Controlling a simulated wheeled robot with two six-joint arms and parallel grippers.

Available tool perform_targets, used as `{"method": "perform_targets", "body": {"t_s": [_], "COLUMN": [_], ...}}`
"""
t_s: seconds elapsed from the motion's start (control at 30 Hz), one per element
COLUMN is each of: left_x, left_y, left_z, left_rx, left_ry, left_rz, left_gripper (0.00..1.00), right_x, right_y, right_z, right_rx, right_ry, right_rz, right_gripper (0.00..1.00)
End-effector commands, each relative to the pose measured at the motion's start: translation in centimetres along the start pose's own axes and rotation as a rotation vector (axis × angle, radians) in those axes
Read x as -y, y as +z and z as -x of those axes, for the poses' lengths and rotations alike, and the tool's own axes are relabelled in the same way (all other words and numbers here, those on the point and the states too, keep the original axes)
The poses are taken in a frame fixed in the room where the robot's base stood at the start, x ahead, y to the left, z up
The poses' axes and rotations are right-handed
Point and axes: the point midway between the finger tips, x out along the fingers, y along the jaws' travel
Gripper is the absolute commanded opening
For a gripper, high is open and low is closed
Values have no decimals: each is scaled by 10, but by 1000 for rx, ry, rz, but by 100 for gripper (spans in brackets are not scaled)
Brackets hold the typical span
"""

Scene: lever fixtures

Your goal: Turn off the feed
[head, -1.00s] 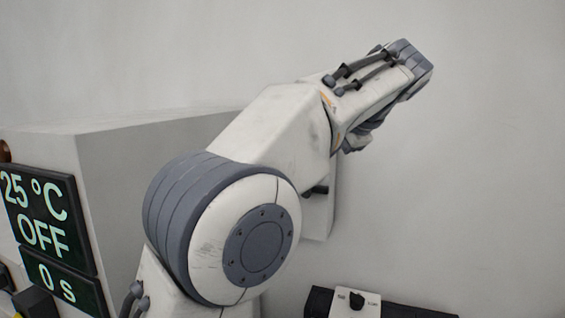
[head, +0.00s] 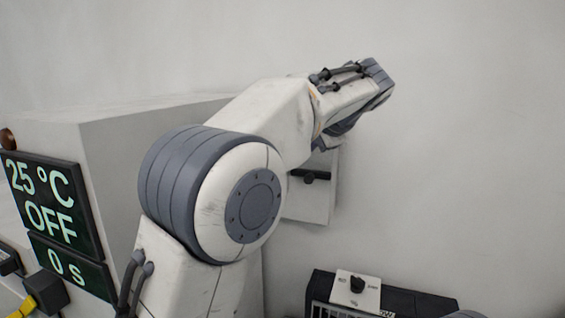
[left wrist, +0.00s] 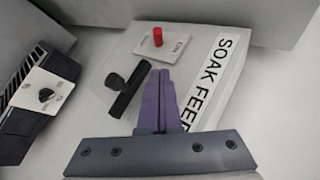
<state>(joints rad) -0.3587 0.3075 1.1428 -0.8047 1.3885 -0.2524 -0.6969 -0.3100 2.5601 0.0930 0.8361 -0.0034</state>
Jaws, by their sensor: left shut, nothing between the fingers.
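A white box labelled SOAK FEED (left wrist: 220,72) shows in the left wrist view, with a black lever (left wrist: 129,90) on its face. The lever's bar lies slanted, just left of my left gripper's fingers. The box also shows in the head view (head: 322,205), partly behind my left arm, with its dark lever (head: 312,175). My left gripper (left wrist: 161,75) is shut and empty. Its fingertips are close to the lever's right side in the picture; I cannot tell whether they touch it. In the head view its fingers are hidden by the arm. My right gripper is out of view.
A red peg on a small white plate (left wrist: 170,46) sits above the lever. A black unit with a dial (left wrist: 47,96) stands at left, also low in the head view (head: 357,285). A large cabinet (head: 100,140) with a 25 °C, OFF, 0 s display (head: 52,205) stands at left.

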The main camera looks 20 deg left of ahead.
Motion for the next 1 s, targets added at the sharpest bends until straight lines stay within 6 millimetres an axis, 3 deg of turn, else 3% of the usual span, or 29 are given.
{"method": "perform_targets", "body": {"t_s": [0.1, 0.33, 1.0], "left_x": [2, 2, -2], "left_y": [2, 22, 28], "left_z": [-25, -42, -50], "left_rx": [4, 1, -7], "left_ry": [1, 0, -6], "left_rz": [-1, 0, 7], "left_gripper": [0, 0, 0], "right_x": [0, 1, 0], "right_y": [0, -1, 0], "right_z": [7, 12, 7], "right_rx": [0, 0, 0], "right_ry": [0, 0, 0], "right_rz": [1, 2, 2], "right_gripper": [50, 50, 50]}}
